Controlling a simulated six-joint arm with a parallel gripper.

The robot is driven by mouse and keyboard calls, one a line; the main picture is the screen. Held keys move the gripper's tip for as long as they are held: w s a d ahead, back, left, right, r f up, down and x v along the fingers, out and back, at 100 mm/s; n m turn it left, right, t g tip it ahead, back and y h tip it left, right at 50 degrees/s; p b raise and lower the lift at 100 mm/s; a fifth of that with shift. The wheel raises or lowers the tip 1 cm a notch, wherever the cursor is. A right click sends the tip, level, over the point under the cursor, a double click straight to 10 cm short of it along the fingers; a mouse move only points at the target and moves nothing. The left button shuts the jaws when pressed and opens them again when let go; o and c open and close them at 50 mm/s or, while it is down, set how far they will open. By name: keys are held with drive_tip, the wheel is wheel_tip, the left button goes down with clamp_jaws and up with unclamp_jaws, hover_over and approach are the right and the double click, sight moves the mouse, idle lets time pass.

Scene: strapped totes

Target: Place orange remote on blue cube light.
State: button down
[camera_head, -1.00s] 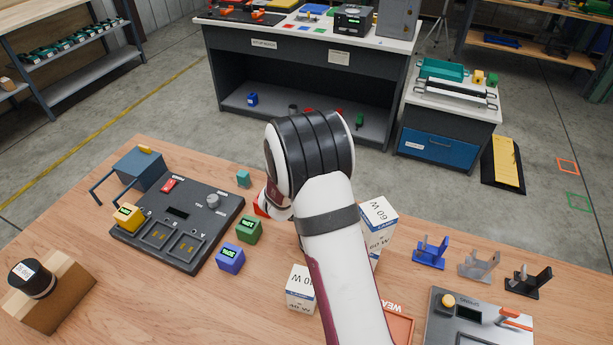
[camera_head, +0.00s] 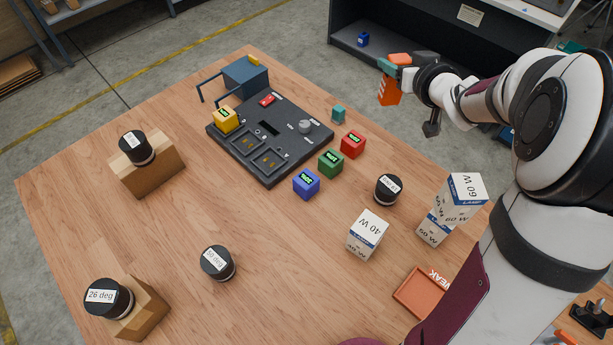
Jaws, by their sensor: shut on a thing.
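My gripper (camera_head: 397,72) is at the upper right in the head view, raised beyond the table's far edge. It is shut on the orange remote (camera_head: 390,92), which hangs down from it; a teal piece beside it partly hides the grip. The blue cube light (camera_head: 306,184) sits on the wooden table in front of the dark control panel, with a small lit display on top. Nothing rests on it. The gripper is well apart from it, farther back and to the right.
Green (camera_head: 331,163) and red (camera_head: 352,145) cube lights stand in a row with the blue one. The dark panel (camera_head: 290,165) carries a yellow cube (camera_head: 225,119). A black cylinder (camera_head: 388,190), lamp boxes (camera_head: 366,234) and an orange tray (camera_head: 421,291) stand nearby. The front-middle table is mostly clear.

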drive_tip(key=s+a+f+n+g+y, duration=0.2)
drive_tip(key=s+a+n+y, duration=0.2)
drive_tip(key=s, duration=0.3)
drive_tip(key=s+a+f+n+g+y, duration=0.2)
drive_tip(key=s+a+n+y, duration=0.15)
drive_tip(key=s, duration=0.25)
drive_tip(key=w+a+f, duration=0.3)
drive_tip(key=a+f, duration=0.7)
drive_tip(key=f, duration=0.1)
drive_tip(key=shift+a, duration=0.3)
drive_tip(key=shift+w+f+m+h, duration=0.1)
drive_tip(key=shift+m+h, duration=0.15)
drive_tip(key=shift+f, duration=0.15)
drive_tip(key=shift+c, duration=1.2)
unclamp_jaws()
